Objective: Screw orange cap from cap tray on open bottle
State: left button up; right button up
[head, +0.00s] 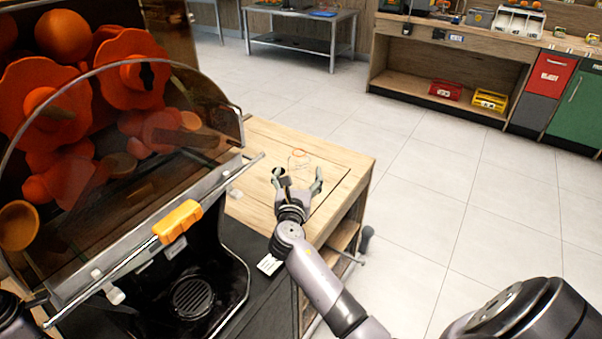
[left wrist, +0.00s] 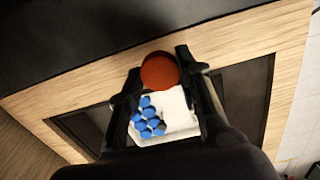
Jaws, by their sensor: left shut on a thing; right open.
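My left gripper (left wrist: 158,76) is shut on an orange-red cap (left wrist: 159,71), seen in the left wrist view. Below the cap is the white cap tray (left wrist: 178,108), with several blue caps (left wrist: 150,118) in it. The left gripper is not clearly visible in the head view. My right gripper (head: 298,179) is open over the wooden table, its two fingers apart. A clear bottle (head: 300,162) with an orange ring at its top stands at or just beyond these fingers. I cannot tell whether the fingers touch it, and its lower part is hard to see.
The juicer machine, with its curved clear cover (head: 150,110) and orange handle (head: 177,221), fills the left of the head view. The wooden table (head: 335,163) ends at its right edge, with open tiled floor beyond. A metal table (head: 300,40) and shelving stand far back.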

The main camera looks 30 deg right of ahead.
aim_at(298, 182)
pick_arm(q)
jog(key=shift+w+d, duration=0.1)
jog(key=shift+w, duration=0.05)
pick_arm(e)
jog(key=shift+w+r+n, duration=0.35)
jog(key=shift+w+n, duration=0.05)
jog(key=shift+w, duration=0.05)
pick_arm(q)
jog(key=shift+f, duration=0.1)
pick_arm(e)
jog(key=shift+s+f, duration=0.1)
jog(key=shift+f, duration=0.1)
pick_arm(q)
notch_tip(298, 182, down, 2)
jog(key=b, duration=0.2)
jog(key=shift+f+b, duration=0.25)
jog(key=shift+b, duration=0.1)
pick_arm(e)
notch_tip(298, 182, down, 8)
jog(key=shift+r, duration=0.15)
jog(key=shift+w+d, duration=0.45)
jog(key=shift+w, duration=0.1)
jog(key=shift+r, duration=0.1)
